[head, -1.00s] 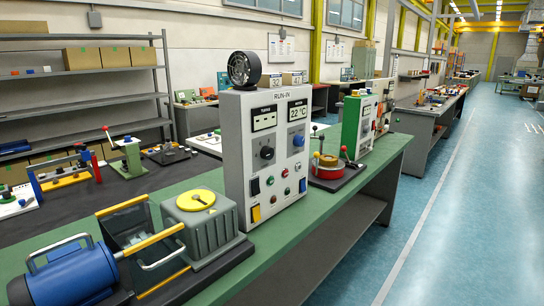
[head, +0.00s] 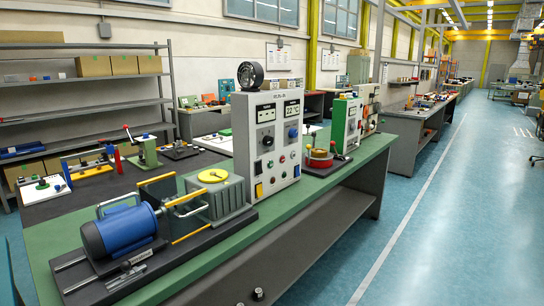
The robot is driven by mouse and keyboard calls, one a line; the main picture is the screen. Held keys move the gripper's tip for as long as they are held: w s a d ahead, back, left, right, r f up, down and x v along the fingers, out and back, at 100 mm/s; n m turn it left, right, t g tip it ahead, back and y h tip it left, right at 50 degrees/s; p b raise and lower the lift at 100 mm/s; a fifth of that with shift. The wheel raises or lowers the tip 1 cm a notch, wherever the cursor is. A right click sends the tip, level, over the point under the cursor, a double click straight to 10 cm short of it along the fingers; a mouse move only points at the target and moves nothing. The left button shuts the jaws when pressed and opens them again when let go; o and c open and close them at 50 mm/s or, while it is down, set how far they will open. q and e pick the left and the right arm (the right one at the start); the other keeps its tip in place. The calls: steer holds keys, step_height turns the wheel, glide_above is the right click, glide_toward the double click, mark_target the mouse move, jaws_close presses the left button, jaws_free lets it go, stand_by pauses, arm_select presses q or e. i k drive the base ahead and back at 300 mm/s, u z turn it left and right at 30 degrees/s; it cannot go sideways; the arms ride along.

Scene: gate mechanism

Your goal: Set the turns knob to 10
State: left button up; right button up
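The run-in panel (head: 284,159) is a light grey upright box on the green bench. The turns knob (head: 267,141) is a dark round knob on the left of its face, below a small display (head: 265,113). The display's reading and the knob's setting are too small to read now. A blue knob (head: 293,132) sits to its right, under a second display (head: 292,108). Neither of my grippers can be made out in the head view, and nothing is seen touching the panel.
A blue motor (head: 120,226) and a grey box with a yellow disc (head: 214,178) stand left of the panel. A red round device (head: 320,157) and a green panel (head: 345,124) stand to its right. The blue floor (head: 440,220) at right is clear.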

mark_target(267, 141)
steer(key=u, duration=1.3)
steer(key=k, duration=0.1)
steer(key=z, duration=2)
steer(key=i, duration=0.95)
steer(key=u, duration=0.45)
